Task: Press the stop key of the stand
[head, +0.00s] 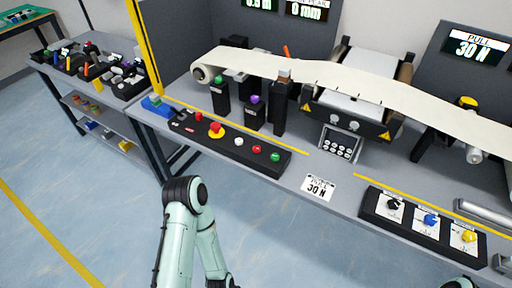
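A black control strip (180,126) lies along the front of the stand's table. On it are a red mushroom button (216,127) on a yellow base, a smaller red button (199,116) to its left, and a white button (238,141), another red button (256,149) and a green button (275,156) to its right. Their labels are too small to read, so I cannot tell which is marked stop. My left arm rises from the bottom and bends in front of the table, apart from the strip. Its gripper is out of frame. My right gripper is not seen.
A white band (420,98) runs over rollers above the table. A box with black, blue and yellow knobs (424,222) stands further right. The floor in front is clear.

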